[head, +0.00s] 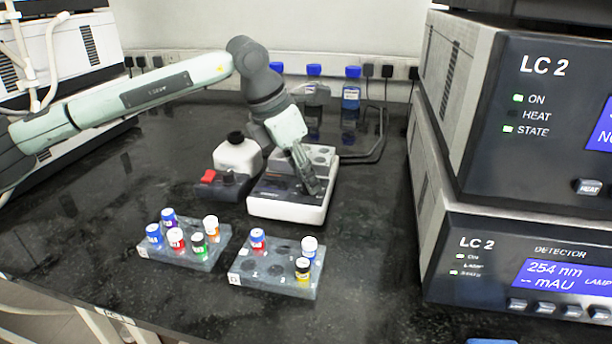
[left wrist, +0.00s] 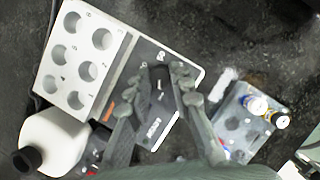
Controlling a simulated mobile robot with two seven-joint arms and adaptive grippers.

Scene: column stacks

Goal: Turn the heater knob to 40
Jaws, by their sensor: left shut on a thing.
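The heater (head: 285,211) is a low white box with a dark front panel and a light block with round wells at its back. My left gripper (head: 313,187) reaches down over the right part of the panel. In the left wrist view its two fingers (left wrist: 168,77) are closed around the dark heater knob (left wrist: 161,76). The fingers cover most of the knob, so its pointer and setting cannot be read. Some white print shows on the panel beside the fingers, too blurred to read surely. My right gripper is in neither view.
A white bottle with black cap (head: 238,155) and a dark box with red switch (head: 208,176) stand left of the heater. Two vial racks (head: 185,253) (head: 275,283) lie in front. LC 2 instruments (head: 470,150) stand at right. Blue-capped bottles (head: 351,92) stand behind.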

